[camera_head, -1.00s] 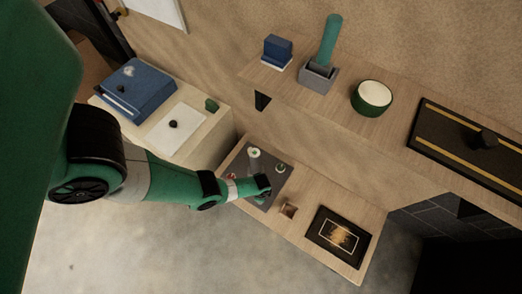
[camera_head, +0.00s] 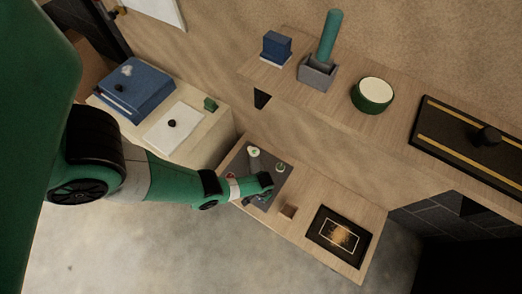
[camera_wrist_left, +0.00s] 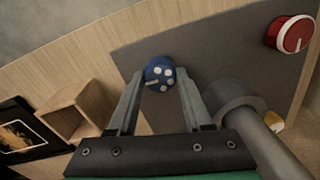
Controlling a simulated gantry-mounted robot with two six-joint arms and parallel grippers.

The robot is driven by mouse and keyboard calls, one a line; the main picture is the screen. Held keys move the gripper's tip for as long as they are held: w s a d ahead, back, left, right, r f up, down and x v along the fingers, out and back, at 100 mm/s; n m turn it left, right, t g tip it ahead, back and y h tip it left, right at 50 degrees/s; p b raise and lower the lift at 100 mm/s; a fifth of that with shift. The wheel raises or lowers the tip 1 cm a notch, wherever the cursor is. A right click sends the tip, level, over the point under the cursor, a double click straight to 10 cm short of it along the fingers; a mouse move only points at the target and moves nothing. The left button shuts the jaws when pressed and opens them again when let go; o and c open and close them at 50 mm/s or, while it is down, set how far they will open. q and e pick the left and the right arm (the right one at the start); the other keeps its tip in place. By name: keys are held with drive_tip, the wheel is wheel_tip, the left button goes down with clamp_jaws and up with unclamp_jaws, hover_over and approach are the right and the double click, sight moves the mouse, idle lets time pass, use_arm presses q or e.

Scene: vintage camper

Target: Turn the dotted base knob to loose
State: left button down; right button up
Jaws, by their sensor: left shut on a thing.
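A blue knob with white dots (camera_wrist_left: 160,70) sits on a dark grey panel (camera_wrist_left: 215,45) in the left wrist view. My left gripper (camera_wrist_left: 160,82) has its two fingers on either side of this knob and is shut on it. In the head view my left gripper (camera_head: 262,188) is over the grey panel (camera_head: 240,165) on the low wooden counter and hides the dotted knob. A red knob (camera_wrist_left: 290,34) with a white line and a partly hidden yellow piece (camera_wrist_left: 275,122) are on the panel. My right gripper is out of view.
A grey post (camera_wrist_left: 236,100) stands on the panel close beside the left gripper. A small open wooden box (camera_head: 288,212) and a black framed plate (camera_head: 339,237) are to the right. A shelf (camera_head: 340,105) overhangs behind.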

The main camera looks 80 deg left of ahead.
use_arm(q)
drive_tip(key=n, duration=0.4)
drive_tip(key=shift+n, duration=0.3)
drive_tip(key=n, duration=0.4)
drive_tip(key=shift+n, duration=0.3)
drive_tip(key=n, duration=0.4)
drive_tip(key=shift+n+h, duration=0.3)
drive_tip(key=shift+a+n, duration=0.1)
drive_tip(key=shift+n, duration=2.1)
drive_tip(key=shift+c, duration=1.6)
unclamp_jaws()
